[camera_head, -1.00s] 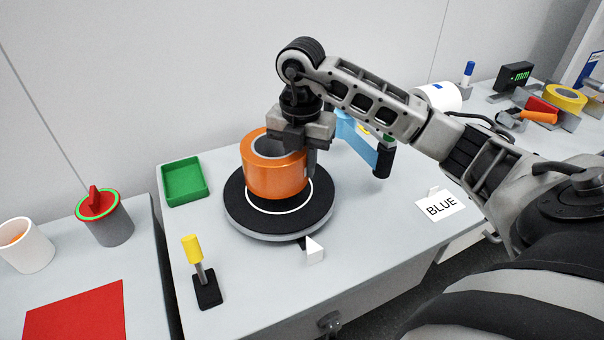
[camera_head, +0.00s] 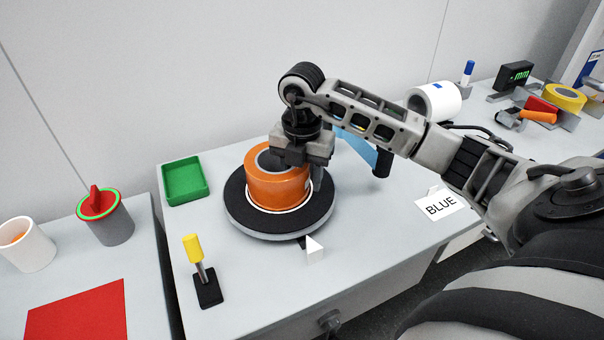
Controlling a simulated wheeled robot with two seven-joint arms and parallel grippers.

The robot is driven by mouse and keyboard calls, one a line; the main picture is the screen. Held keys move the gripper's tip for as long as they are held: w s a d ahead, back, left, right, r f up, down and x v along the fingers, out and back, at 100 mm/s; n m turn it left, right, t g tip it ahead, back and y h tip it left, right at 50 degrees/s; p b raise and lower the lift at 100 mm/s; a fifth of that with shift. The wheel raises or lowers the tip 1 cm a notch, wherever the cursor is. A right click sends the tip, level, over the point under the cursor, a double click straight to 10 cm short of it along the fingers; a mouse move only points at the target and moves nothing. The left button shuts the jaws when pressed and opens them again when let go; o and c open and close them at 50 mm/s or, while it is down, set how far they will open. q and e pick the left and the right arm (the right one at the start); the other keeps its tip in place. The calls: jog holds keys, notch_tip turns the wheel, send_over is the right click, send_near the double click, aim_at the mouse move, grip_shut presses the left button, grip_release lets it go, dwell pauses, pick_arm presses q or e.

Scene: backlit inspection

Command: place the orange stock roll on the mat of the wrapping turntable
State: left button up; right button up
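The orange stock roll (camera_head: 277,192) stands upright on the black mat (camera_head: 236,202) of the wrapping turntable (camera_head: 262,234), inside the white ring, of which the front part shows. My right gripper (camera_head: 297,175) is directly over the roll's right rim, pointing down. One finger is outside the roll's right wall, with what looks like a thin gap. The other finger is hidden, apparently by the palm and the roll's core. The gripper looks slightly open around the wall. My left gripper is not in view.
A white wedge (camera_head: 315,250) stands at the turntable's front edge. A yellow-topped post (camera_head: 194,248) is at front left, a green tray (camera_head: 185,181) at back left.

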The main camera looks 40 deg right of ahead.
notch_tip(320, 180, up, 12)
jog(key=shift+r+p, duration=0.15)
jog(key=shift+p, duration=0.35)
dwell(0.6)
